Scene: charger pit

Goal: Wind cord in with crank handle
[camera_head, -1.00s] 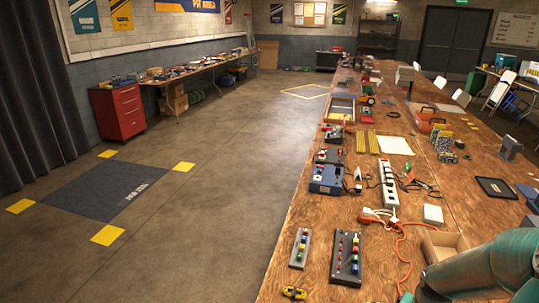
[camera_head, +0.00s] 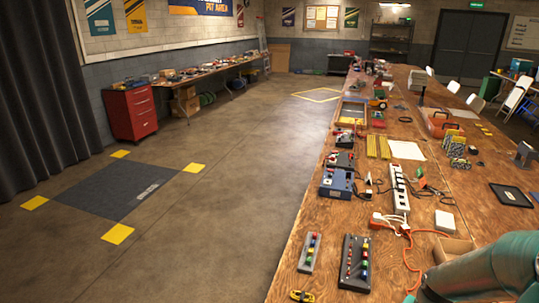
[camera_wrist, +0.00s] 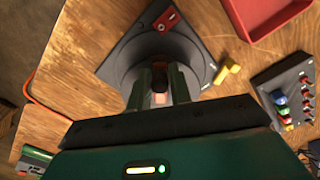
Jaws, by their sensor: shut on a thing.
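My gripper (camera_wrist: 159,88) is in the middle of the wrist view, its two fingers closed on a small pale handle (camera_wrist: 158,98). I take this for the crank handle; the fingers hide most of it. Below it is a round grey reel (camera_wrist: 122,68) on a dark grey base plate (camera_wrist: 198,58), which lies on the wooden table. A red piece (camera_wrist: 167,19) sits at the plate's far corner. An orange cord (camera_wrist: 45,111) runs along the left side. In the head view the gripper and reel are out of sight.
A yellow part (camera_wrist: 229,71) lies right of the plate. A red tray (camera_wrist: 268,28) and a black board with coloured knobs (camera_wrist: 290,96) are further right. In the head view, a power strip (camera_head: 398,192) and an orange cable (camera_head: 409,258) lie on the crowded bench. The floor at left is open.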

